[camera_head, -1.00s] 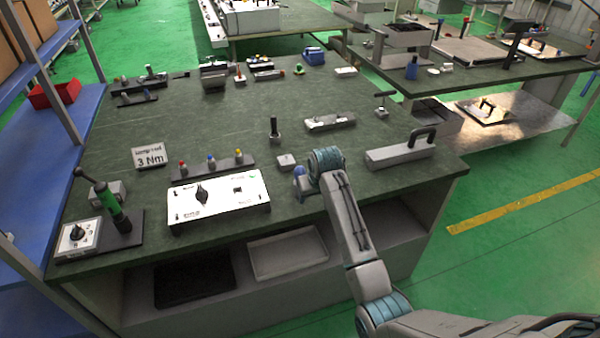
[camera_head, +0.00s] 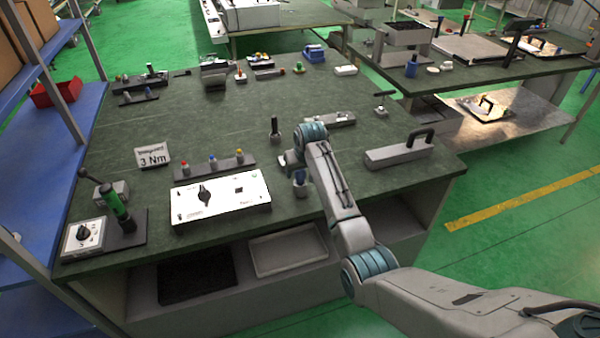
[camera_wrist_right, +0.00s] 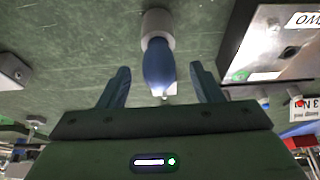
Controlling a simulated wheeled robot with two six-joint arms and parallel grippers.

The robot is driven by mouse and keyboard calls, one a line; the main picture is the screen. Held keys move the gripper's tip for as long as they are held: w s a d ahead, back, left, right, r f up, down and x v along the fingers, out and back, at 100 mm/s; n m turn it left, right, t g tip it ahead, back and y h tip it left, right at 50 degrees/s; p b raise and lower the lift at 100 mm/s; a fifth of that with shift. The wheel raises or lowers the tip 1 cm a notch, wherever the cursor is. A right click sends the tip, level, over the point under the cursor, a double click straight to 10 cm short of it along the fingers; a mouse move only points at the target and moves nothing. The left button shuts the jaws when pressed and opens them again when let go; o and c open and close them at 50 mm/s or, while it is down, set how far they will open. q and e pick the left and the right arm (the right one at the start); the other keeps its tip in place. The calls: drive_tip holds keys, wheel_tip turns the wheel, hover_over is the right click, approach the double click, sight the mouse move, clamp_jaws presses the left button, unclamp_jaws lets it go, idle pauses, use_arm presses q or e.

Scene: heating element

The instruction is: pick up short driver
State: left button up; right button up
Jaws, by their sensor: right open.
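A short blue-handled piece, which looks like the short driver (camera_wrist_right: 158,66), shows in the right wrist view with a pale grey round part at its far end. In the head view it (camera_head: 299,177) is near the table's front edge, right of the white control box, partly beside my right arm. My right gripper (camera_wrist_right: 160,74) is open, with one blue finger on each side of the blue handle and gaps visible on both sides. In the head view my wrist and arm hide most of that gripper. My left gripper is out of view.
The white control box (camera_head: 221,199) stands close on the left. A row of coloured-top pieces (camera_head: 214,168) is behind it. A grey block with a handle (camera_head: 398,154) lies to the right. A green-handled tool (camera_head: 117,204) stands at far left. The table's middle is mostly clear.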

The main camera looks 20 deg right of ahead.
drive_tip(key=shift+x, duration=1.6)
drive_tip(key=shift+s+d, duration=0.1)
drive_tip(key=c, duration=1.1)
